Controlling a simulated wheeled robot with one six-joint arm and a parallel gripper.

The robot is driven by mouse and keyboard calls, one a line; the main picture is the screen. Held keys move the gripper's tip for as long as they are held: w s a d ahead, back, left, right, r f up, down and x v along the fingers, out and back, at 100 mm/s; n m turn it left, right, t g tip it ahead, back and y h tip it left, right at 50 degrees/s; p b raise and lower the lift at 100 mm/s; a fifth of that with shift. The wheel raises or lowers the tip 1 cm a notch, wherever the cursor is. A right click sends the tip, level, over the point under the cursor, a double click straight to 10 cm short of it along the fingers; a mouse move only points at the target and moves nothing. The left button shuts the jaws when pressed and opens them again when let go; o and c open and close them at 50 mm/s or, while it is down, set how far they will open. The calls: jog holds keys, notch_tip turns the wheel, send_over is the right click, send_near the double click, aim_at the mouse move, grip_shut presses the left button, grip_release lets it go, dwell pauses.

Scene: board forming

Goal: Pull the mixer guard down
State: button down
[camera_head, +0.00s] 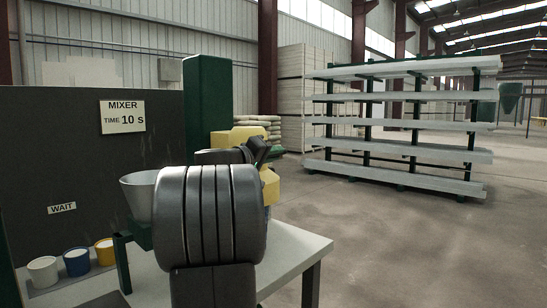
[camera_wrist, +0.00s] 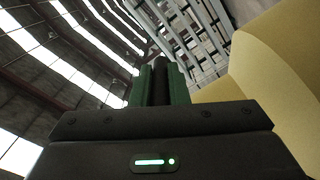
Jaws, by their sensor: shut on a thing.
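The mixer's yellow body (camera_head: 241,135) shows beside a tall green column (camera_head: 208,105), partly behind my dark arm. Its yellow surface fills the right side of the wrist view (camera_wrist: 285,75). My gripper (camera_wrist: 161,72) shows two green fingers in the wrist view, shut on a dark bar (camera_wrist: 160,88), which seems to be the mixer guard's handle. The rest of the guard cannot be made out clearly. In the head view my arm hides the fingers and the grip. A grey bowl (camera_head: 139,196) stands left of my arm, partly covered by it.
A pale worktable (camera_head: 297,250) lies under the mixer. White, blue and yellow cups (camera_head: 76,263) stand at lower left before a dark panel (camera_head: 60,150) with MIXER and WAIT signs. A rack of boards (camera_head: 400,125) stands far behind. The floor to the right is clear.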

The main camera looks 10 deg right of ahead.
jog(key=shift+f, duration=0.45)
jog(key=shift+r, duration=0.25)
jog(key=c, duration=1.4)
grip_release()
notch_tip(320, 180, up, 10)
jog(key=p, duration=0.2)
jog(key=shift+p, duration=0.35)
jog(key=shift+a, duration=0.1)
jog(key=b+v, duration=0.4)
jog(key=v, duration=1.1)
jog(key=shift+s+a+b, duration=0.25)
jog(key=shift+b, duration=0.05)
